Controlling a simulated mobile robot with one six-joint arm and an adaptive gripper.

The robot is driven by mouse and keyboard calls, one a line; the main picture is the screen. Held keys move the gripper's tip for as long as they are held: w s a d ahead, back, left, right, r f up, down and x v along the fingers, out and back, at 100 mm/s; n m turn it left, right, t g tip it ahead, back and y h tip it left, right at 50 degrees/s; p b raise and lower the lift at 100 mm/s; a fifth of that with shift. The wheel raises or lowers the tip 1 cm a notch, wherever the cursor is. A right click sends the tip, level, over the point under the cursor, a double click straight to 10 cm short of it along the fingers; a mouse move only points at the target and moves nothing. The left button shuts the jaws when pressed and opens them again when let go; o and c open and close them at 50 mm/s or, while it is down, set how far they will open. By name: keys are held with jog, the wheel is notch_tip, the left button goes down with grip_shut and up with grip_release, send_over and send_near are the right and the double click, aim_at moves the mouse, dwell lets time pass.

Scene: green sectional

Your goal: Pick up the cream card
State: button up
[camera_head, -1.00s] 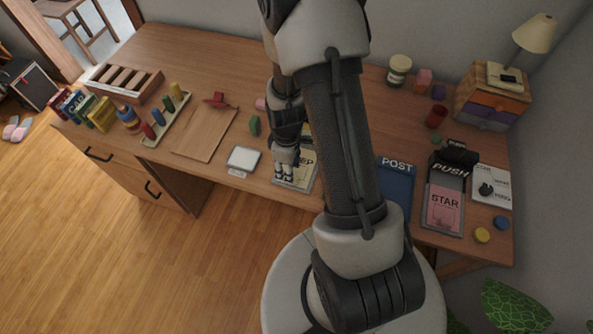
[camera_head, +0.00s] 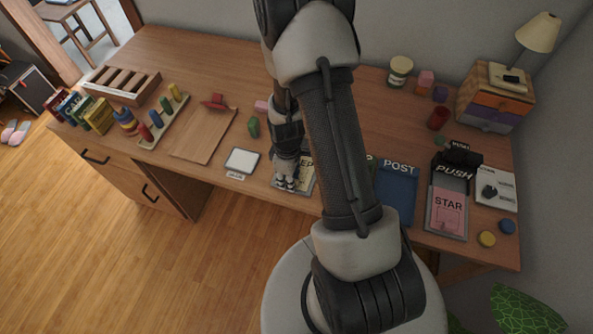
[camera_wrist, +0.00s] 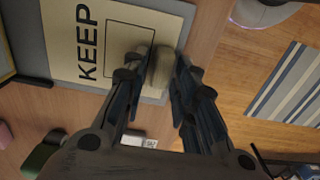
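The cream card (camera_wrist: 68,45) carries the word KEEP and a printed rectangle, and lies on a grey tray (camera_wrist: 30,40) at the desk's front edge. In the head view the card (camera_head: 306,178) is partly hidden by my gripper (camera_head: 285,184), which points down over it. In the wrist view my gripper (camera_wrist: 155,80) has its fingers apart, one on each side of a pale raised piece (camera_wrist: 160,66) at the card's edge. I see a gap beside this piece, and cannot tell whether the fingertips touch it.
A blue POST mat (camera_head: 397,192) and a PUSH tray with a pink STAR card (camera_head: 447,211) lie right. A brown board (camera_head: 205,135) lies left.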

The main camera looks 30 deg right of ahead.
jog(key=c, duration=0.4)
jog(key=shift+r, duration=0.1)
jog(key=shift+c, duration=0.2)
